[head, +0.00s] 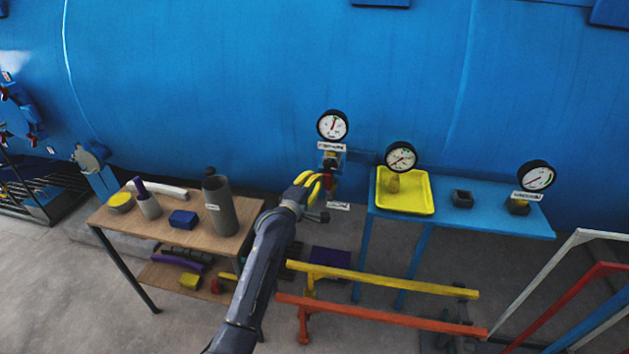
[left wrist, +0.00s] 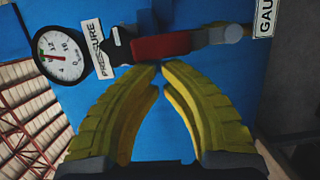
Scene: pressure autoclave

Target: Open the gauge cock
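The gauge cock's red lever (left wrist: 165,48) lies between the pressure gauge and a partly cut-off "GAU…" label in the left wrist view. In the head view the lever (head: 331,184) hangs below the pressure gauge (head: 332,125), partly hidden by my left gripper. The gauge dial (left wrist: 59,55) also shows in the wrist view. My left gripper (head: 317,183) is just in front of the lever. Its yellow fingertips (left wrist: 162,72) come together just short of the lever, with nothing seen between them. Whether they touch the lever is unclear. My right gripper is not in view.
A wooden table (head: 120,219) with several items stands at left. A blue table (head: 480,192) at right holds a yellow tray (head: 405,208) and gauges. Yellow (head: 380,280) and orange (head: 380,313) rails stand in front. The blue vessel (head: 230,80) fills the back.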

